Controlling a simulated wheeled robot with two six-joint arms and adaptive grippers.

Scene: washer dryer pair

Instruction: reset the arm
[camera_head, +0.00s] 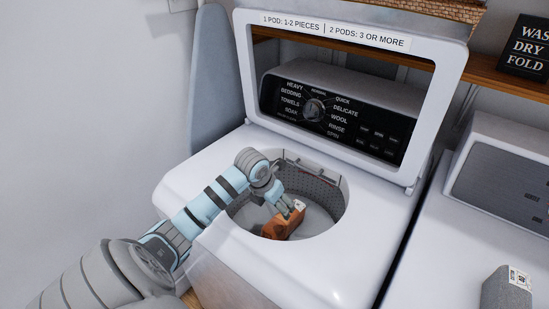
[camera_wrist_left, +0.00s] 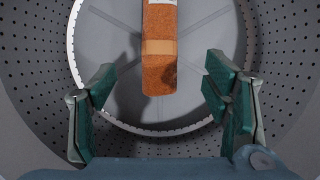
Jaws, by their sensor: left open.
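The white top-load washer (camera_head: 225,262) stands with its lid (camera_head: 450,70) raised. My left arm reaches over the rim into its round perforated drum (camera_head: 318,187). My left gripper (camera_head: 288,208) is inside the drum opening, close to an orange-brown item (camera_head: 281,226) with a white patch. In the left wrist view the left gripper (camera_wrist_left: 159,75) is open, its green finger pads wide apart. The item (camera_wrist_left: 160,70) shows beyond and between the pads, with a gap on both sides, over the grey drum bottom (camera_wrist_left: 110,50). My right gripper is out of view.
The washer's dark control panel (camera_head: 350,118) is behind the drum opening. A second white machine (camera_head: 470,235) stands at right, with a grey box-like object (camera_head: 506,289) on it. A wooden shelf (camera_head: 490,76) carries a black sign (camera_head: 526,46). An ironing board (camera_head: 212,85) leans at the wall.

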